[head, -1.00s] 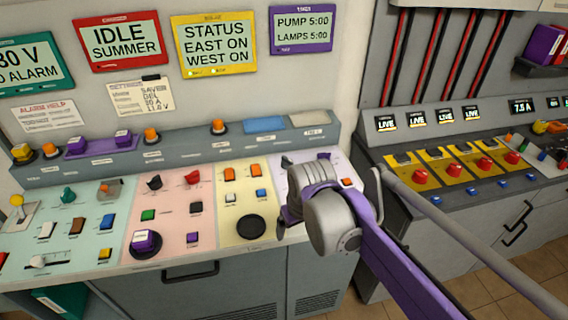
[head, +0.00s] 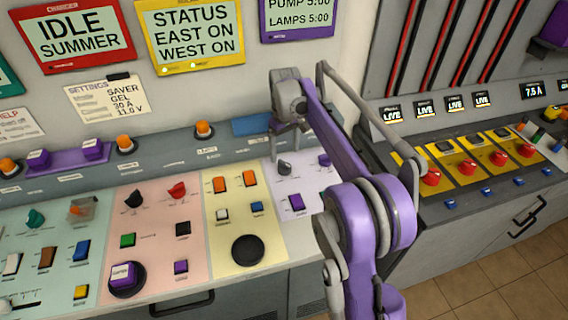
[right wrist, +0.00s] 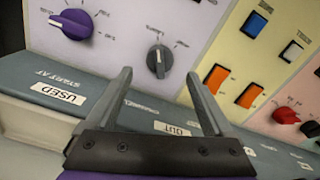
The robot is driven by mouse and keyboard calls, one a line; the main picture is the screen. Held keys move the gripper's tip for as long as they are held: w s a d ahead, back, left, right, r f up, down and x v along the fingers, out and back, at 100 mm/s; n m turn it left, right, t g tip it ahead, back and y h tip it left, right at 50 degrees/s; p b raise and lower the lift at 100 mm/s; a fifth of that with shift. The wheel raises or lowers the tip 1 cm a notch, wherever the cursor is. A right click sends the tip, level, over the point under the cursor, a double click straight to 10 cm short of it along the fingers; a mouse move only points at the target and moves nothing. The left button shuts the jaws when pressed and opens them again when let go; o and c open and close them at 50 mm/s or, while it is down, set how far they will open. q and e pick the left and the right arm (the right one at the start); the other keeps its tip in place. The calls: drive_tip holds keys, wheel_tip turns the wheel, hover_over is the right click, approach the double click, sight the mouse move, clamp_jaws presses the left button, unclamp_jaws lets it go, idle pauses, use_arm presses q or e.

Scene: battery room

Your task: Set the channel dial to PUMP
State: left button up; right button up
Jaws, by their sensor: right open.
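A small grey dial (head: 285,168) sits on the lilac panel (head: 275,203) at the right end of the console. In the right wrist view the same grey dial (right wrist: 159,60) has a pale pointer mark and small labels around it, too small to read. A purple dial (right wrist: 72,22) is beside it and partly shows in the head view (head: 323,160). My right gripper (head: 288,142) is over the panel's back edge. In the right wrist view its open, empty fingers (right wrist: 160,76) point toward the grey dial, which appears between the tips, seemingly untouched. My left gripper is not in view.
A raised back ledge (head: 168,152) with buttons and labels runs behind the panels. The purple timer display (head: 298,18) reads PUMP 5:00 and LAMPS 5:00. Orange rockers (head: 235,182) and a black round knob (head: 248,250) are on the yellow panel. A grey bench with red knobs (head: 431,177) stands right.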

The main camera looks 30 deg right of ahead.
sight(285, 163)
wheel_tip(285, 163, down, 6)
drive_tip(key=shift+f, duration=0.15)
drive_tip(key=shift+c, duration=0.3)
drive_tip(key=c, duration=1.3)
drive_tip(key=shift+m, duration=0.4)
drive_tip(key=m, duration=1.1)
